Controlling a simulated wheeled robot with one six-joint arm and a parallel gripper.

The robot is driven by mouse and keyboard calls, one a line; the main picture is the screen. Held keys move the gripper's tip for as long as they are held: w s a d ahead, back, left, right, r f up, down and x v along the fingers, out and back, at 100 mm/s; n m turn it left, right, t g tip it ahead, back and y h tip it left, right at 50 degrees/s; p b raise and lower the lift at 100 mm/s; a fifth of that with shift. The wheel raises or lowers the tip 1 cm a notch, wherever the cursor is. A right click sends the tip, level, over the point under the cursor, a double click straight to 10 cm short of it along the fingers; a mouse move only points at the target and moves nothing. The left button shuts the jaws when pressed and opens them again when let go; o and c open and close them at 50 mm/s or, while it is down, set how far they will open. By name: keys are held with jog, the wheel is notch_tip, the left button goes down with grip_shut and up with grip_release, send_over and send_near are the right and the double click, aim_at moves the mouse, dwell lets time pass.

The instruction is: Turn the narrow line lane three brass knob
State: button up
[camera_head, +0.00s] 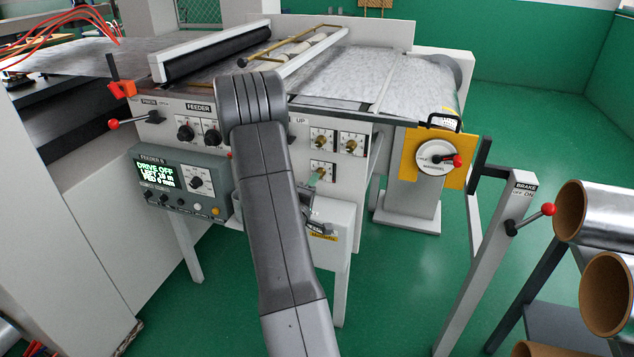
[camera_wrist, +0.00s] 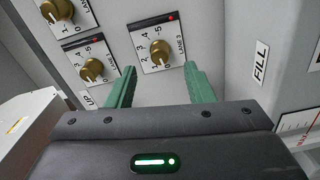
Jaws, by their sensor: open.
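The lower brass knob (camera_head: 321,173) sits on a white dial plate on the machine's front panel, below two similar knobs. I cannot tell how far the fingertips are from the panel. In the head view my arm hides much of the gripper.
Two other brass knobs (camera_head: 320,140) (camera_head: 352,144) are close above the lower one. A grey feeder box (camera_head: 183,183) with a display stands to the left. A yellow plate with a white dial (camera_head: 437,158) and a red-tipped brake lever (camera_head: 530,217) are to the right.

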jog(key=v, duration=0.8)
jog(key=shift+b, duration=0.35)
jog(key=shift+w, duration=0.1)
jog(key=p+x, duration=0.1)
jog(key=x, duration=1.2)
jog(key=shift+w+d+p, duration=0.15)
jog(key=shift+w+p, duration=0.15)
jog(key=shift+p, duration=0.1)
jog(key=shift+s, duration=0.1)
